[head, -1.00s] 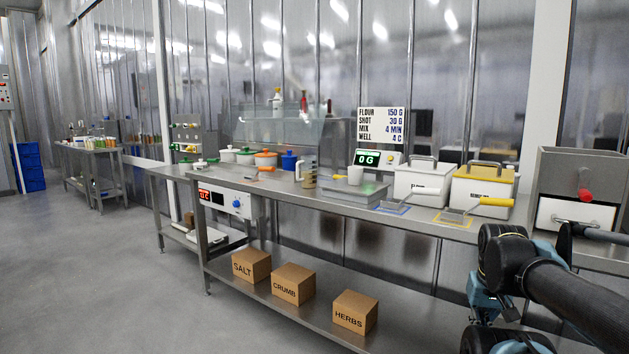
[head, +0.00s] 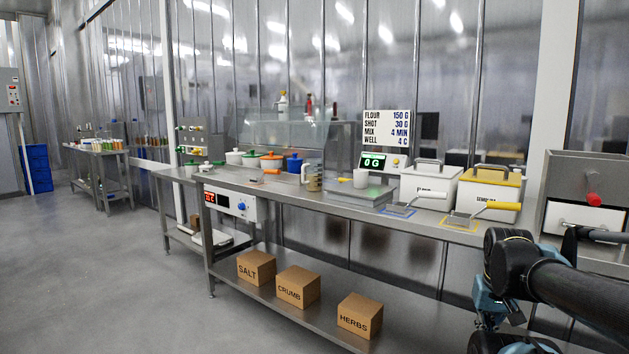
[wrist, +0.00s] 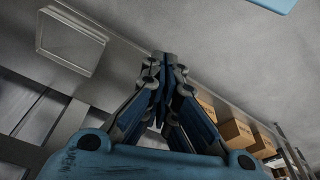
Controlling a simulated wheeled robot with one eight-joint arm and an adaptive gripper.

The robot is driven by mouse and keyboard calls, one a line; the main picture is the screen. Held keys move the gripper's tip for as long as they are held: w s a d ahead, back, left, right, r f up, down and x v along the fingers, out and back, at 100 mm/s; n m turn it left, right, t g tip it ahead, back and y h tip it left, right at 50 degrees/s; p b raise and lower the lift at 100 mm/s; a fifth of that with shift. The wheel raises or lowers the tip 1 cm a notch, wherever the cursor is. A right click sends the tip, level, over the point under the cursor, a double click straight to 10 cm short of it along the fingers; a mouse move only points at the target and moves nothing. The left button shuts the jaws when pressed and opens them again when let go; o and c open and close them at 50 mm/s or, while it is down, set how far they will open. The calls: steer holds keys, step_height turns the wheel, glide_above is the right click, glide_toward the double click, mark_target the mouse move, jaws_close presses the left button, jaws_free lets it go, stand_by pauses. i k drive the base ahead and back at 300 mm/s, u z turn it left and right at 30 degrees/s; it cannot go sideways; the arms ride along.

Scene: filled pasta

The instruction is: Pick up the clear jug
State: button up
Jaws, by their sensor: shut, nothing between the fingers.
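The clear jug (head: 314,179) stands upright on the steel bench, near the middle of the head view. It is small in the picture, with a handle on its left side and a brownish tint low in it. My gripper (wrist: 164,60) shows in the wrist view with its fingers drawn together and nothing between them. In the head view my arm is at the lower right, well apart from the jug. The jug does not show in the wrist view.
Boxes (head: 297,287) stand on the lower shelf. Open floor (head: 110,270) lies at left.

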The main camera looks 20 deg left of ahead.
mark_target(313, 166)
steer(key=z, duration=2.45)
steer(key=k, duration=1.4)
steer(key=u, duration=2.5)
